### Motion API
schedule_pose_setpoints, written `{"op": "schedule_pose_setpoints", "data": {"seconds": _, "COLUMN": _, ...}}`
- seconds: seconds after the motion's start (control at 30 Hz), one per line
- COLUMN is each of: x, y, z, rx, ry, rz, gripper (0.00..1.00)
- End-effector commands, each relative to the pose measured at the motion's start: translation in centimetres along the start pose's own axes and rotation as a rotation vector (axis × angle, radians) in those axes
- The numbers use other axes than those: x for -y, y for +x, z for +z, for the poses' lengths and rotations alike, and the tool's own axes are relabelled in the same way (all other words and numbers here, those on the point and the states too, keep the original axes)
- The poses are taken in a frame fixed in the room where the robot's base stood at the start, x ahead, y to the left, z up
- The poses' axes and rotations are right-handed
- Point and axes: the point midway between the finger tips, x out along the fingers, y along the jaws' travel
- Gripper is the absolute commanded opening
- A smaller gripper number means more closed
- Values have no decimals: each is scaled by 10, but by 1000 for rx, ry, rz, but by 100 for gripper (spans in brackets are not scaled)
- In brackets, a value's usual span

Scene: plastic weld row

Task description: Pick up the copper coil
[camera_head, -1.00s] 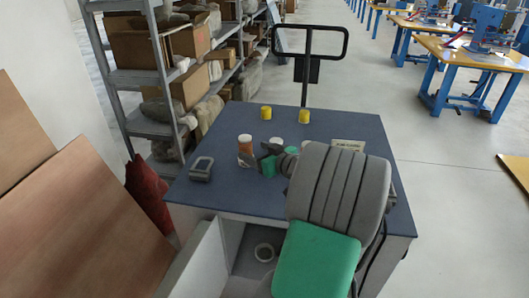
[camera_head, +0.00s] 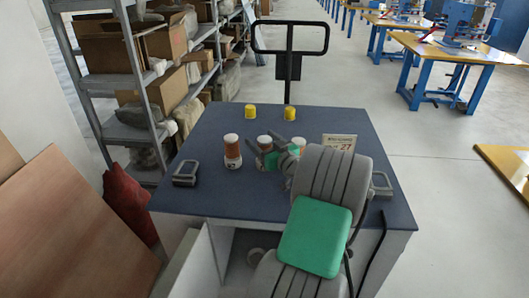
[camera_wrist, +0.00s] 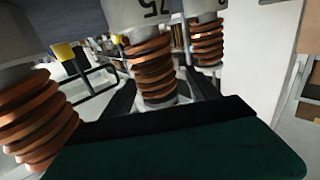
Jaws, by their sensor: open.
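Several copper coils with white caps and numbered bases stand on the dark blue tabletop (camera_head: 215,195). In the head view the left coil (camera_head: 232,153) is clear. The middle coil (camera_head: 264,142) is mostly hidden behind my gripper (camera_head: 267,152), and the right coil (camera_head: 298,143) is partly hidden by my arm. The wrist view shows them upside down: one coil between my open black fingers (camera_wrist: 160,98), its base marked 75 (camera_wrist: 150,10), one coil (camera_wrist: 35,120) at left and one (camera_wrist: 207,45) at upper right. My gripper holds nothing; contact with the middle coil cannot be told.
Two yellow cylinders (camera_head: 290,113) stand at the back of the table. A sign (camera_head: 340,143) marked 27 stands to the right. A grey frame-like object (camera_head: 186,172) lies at the left and another (camera_head: 381,185) at the right. Shelves (camera_head: 150,90) stand beyond the left side.

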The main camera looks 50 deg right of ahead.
Motion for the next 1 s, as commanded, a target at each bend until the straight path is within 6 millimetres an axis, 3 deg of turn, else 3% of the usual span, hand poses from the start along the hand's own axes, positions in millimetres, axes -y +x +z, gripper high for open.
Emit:
{"op": "schedule_pose_setpoints", "data": {"seconds": 0.13, "x": 0, "y": 19, "z": -1, "rx": 1, "ry": 1, "rz": 0, "gripper": 70}}
{"op": "schedule_pose_setpoints", "data": {"seconds": 0.37, "x": -1, "y": 20, "z": 0, "rx": 0, "ry": 1, "rz": 3, "gripper": 69}}
{"op": "schedule_pose_setpoints", "data": {"seconds": 1.0, "x": -1, "y": 20, "z": 0, "rx": 0, "ry": 1, "rz": 3, "gripper": 17}}
